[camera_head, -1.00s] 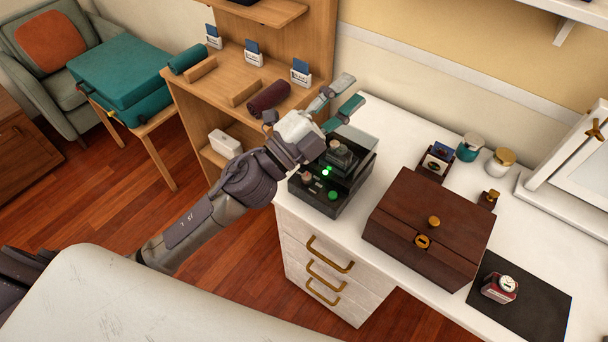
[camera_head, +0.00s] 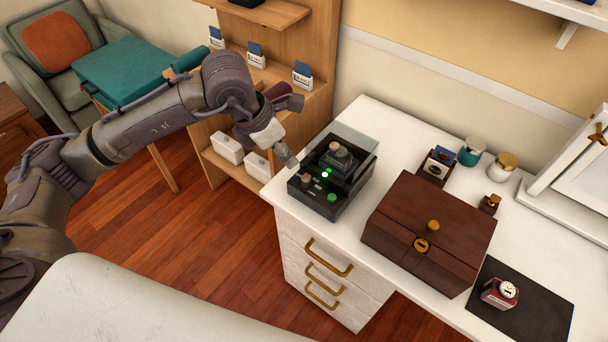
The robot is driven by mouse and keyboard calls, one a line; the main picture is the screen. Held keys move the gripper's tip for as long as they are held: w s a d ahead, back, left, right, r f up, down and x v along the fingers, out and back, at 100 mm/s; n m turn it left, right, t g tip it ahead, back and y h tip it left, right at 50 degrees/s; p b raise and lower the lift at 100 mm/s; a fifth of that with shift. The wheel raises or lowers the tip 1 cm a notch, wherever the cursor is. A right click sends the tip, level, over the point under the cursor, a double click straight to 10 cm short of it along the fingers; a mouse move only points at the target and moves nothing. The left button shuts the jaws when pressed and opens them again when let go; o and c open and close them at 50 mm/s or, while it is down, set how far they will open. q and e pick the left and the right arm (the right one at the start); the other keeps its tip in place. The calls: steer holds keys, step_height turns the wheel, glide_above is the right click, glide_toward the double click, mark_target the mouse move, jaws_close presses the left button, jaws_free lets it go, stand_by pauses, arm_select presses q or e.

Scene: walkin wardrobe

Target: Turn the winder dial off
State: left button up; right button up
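The watch winder (camera_head: 345,205) is a black box with a clear lid, standing on the left end of the white counter. Its front panel carries a small pinkish-brown knob (camera_head: 305,178), which looks like the dial, a lit green light (camera_head: 325,175) and a green button (camera_head: 332,197). A watch on a cushion (camera_head: 339,156) sits inside. My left gripper (camera_head: 292,163) points down at the winder's left edge, just up and left of the knob, seemingly apart from it. Its fingers show nearly edge-on, so their opening is unclear. My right gripper is out of view.
A brown wooden box (camera_head: 425,235) stands right of the winder on the white counter (camera_head: 390,125). Jars (camera_head: 471,152) are behind it, and a dark mat (camera_head: 535,310) with a small watch item lies at right. A wooden shelf unit (camera_head: 325,95) stands behind my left arm.

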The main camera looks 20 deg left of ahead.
mark_target(306, 178)
arm_select(q)
steer(key=p+x, duration=0.1)
steer(key=x, duration=1.1)
steer(key=shift+d+f, duration=0.1)
jaws_close()
